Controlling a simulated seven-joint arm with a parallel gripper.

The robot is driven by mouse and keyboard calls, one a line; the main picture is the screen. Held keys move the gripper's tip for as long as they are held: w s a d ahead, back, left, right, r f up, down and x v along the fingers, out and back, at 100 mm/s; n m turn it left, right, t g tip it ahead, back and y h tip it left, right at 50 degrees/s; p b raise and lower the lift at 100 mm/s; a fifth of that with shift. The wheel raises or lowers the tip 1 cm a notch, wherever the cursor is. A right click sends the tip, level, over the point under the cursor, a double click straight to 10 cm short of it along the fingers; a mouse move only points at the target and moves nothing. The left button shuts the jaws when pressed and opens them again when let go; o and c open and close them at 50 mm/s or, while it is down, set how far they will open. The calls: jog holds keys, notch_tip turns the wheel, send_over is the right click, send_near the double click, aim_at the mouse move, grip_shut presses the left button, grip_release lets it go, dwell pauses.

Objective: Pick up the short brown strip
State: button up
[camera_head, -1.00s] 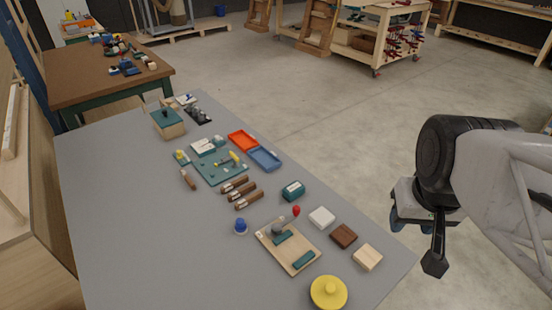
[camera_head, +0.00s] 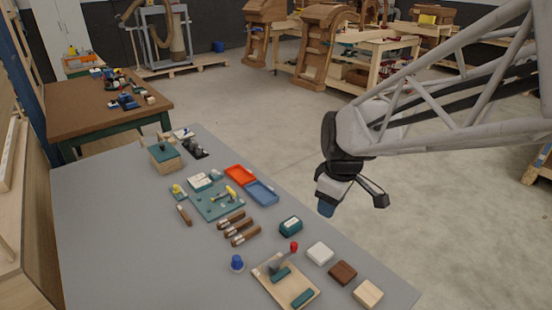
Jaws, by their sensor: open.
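A short brown strip-like piece (camera_head: 184,215) lies on the grey table, left of the green mat (camera_head: 207,213). It is small here, so its ends are hard to make out. Several longer brown-handled tools (camera_head: 238,228) lie side by side to its right. My gripper (camera_head: 353,205) is open and empty. It hangs in the air over the floor, beyond the table's right edge and well to the right of the strip.
An orange tray (camera_head: 240,175) and a blue tray (camera_head: 262,193) lie at the right edge. A wooden board with a red-knobbed clamp (camera_head: 285,280), a blue knob (camera_head: 237,262) and several blocks (camera_head: 342,272) stand nearer. The grey table's left side (camera_head: 110,240) is clear.

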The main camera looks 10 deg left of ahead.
jog(key=w+a+f+n+g, duration=0.1)
jog(key=w+a+f+n, duration=0.75)
jog(key=a, duration=0.25)
jog(key=n+g, duration=0.1)
jog(key=n, duration=0.5)
send_over(246, 233)
jog(key=d, duration=0.1)
jog(key=f, duration=1)
jog(key=shift+w+d, duration=0.15)
jog(key=shift+d, duration=0.05)
jog(key=shift+a+f, duration=0.25)
jog(key=shift+a+f, duration=0.1)
jog(key=shift+f, duration=1.15)
jog(key=shift+f, duration=0.1)
jog(key=shift+s+a+f, duration=0.15)
jog(key=shift+a+f, duration=0.05)
jog(key=shift+f, duration=1.05)
jog(key=shift+s+a+f, duration=0.1)
jog(key=shift+a+f, duration=0.05)
jog(key=shift+f, duration=1.1)
